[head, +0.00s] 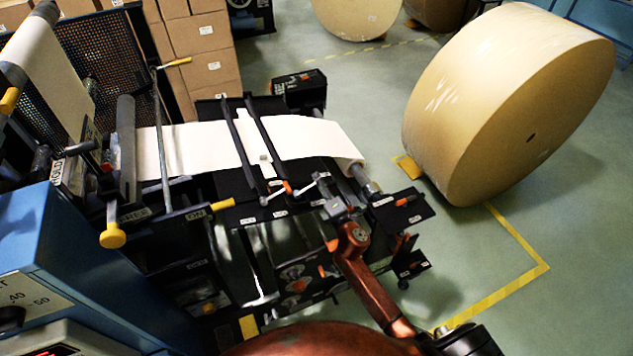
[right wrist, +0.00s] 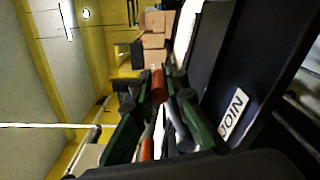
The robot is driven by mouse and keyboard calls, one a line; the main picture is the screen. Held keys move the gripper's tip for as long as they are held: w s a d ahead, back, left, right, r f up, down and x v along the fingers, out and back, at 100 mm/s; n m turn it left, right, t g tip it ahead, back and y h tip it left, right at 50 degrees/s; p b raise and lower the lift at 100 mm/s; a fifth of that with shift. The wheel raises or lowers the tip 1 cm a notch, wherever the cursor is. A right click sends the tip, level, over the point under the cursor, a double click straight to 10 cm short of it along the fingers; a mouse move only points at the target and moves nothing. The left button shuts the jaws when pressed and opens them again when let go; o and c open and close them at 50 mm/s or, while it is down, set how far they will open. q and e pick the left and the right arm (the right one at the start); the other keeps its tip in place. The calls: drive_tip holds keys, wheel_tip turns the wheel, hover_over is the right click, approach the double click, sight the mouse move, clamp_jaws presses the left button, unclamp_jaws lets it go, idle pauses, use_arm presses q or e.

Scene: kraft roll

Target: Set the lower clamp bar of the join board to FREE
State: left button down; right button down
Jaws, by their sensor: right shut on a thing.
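The join board (head: 238,184) is a dark plate in the middle of the head view, with a cream paper web (head: 205,147) running across it. Two dark clamp bars cross the web, a left one (head: 237,143) and a right one (head: 262,135). A lever with an orange grip (head: 288,187) sits at their near end. My right gripper (head: 326,195) is at the near right edge of the board, beside a metal lever (head: 303,189). In the right wrist view its fingers (right wrist: 160,112) are shut around an orange-tipped lever handle (right wrist: 158,86). The JOIN label (right wrist: 233,114) is beside them. My left gripper is not in view.
A large kraft roll (head: 500,95) stands on the floor at right. Stacked cartons (head: 203,45) are behind the machine. A blue cabinet (head: 75,255) is at the near left. A small dark shelf (head: 402,212) juts out right of my right gripper.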

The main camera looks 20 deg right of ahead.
drive_tip(key=shift+f+m, duration=0.3)
drive_tip(key=shift+f, duration=0.1)
drive_tip(key=c, duration=1.9)
unclamp_jaws()
drive_tip(key=shift+r, duration=0.1)
drive_tip(key=shift+s+d, duration=0.1)
drive_tip(key=shift+s, duration=0.1)
drive_tip(key=s, duration=1.1)
drive_tip(key=shift+s, duration=0.35)
